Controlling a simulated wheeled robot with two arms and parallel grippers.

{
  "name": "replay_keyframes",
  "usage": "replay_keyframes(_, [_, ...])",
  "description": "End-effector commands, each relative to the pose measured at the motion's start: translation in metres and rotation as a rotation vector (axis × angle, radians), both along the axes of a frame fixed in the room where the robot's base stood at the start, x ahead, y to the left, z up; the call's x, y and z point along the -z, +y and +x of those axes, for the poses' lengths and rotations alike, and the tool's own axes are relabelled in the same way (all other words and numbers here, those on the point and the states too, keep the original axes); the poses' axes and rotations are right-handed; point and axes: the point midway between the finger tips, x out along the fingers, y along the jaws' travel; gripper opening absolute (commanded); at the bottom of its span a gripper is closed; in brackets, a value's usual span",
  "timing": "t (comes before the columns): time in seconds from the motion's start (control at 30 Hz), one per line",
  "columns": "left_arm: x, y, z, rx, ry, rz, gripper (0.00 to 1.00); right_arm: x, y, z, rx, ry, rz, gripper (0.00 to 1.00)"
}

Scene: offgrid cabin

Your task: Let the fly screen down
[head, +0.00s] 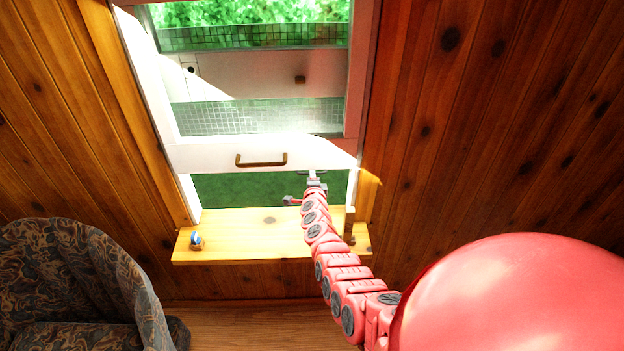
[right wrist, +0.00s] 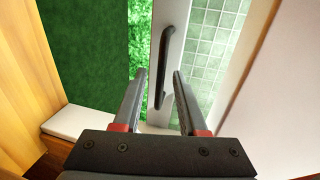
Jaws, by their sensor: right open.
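The fly screen's pale mesh (head: 255,116) hangs partway down the window. Its white bottom rail (head: 215,157) carries a bronze bar handle (head: 261,160), with a green gap between rail and sill. In the right wrist view the handle (right wrist: 168,50) looks dark and lies ahead, lined up with the space between my fingers. My right gripper (head: 314,176) is open and empty, at the rail's lower edge, right of the handle in the head view. It also shows in the right wrist view (right wrist: 160,74). I see no contact with the handle. My left gripper is out of view.
The wooden sill (head: 270,225) juts out below the window, with a small blue-and-white item (head: 196,240) at its left. A patterned armchair (head: 75,285) stands at lower left. Wooden frame and plank walls (head: 480,120) flank the opening. The sill's middle is clear.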

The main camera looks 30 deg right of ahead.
Motion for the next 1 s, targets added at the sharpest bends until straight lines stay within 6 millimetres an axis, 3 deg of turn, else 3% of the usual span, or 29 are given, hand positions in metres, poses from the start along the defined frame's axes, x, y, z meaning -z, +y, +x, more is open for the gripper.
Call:
replay_keyframes(0.1, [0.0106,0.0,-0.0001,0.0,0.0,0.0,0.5,0.0048,-0.0028,0.0078,-0.002,0.001,0.001,0.41])
replay_keyframes(0.5, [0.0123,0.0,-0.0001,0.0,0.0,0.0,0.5,0.0019,-0.0071,0.0114,0.001,-0.001,0.001,0.41])
replay_keyframes(0.53, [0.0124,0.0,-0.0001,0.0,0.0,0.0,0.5,0.002,-0.007,0.0114,0.001,-0.001,0.001,0.4])
replay_keyframes(0.77, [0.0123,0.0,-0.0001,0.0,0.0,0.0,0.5,0.0024,-0.007,0.0112,0.001,-0.001,0.001,0.0])
replay_keyframes(1.0, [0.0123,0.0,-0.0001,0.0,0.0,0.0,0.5,0.0024,-0.0069,0.0113,0.001,0.0,0.001,0.0])
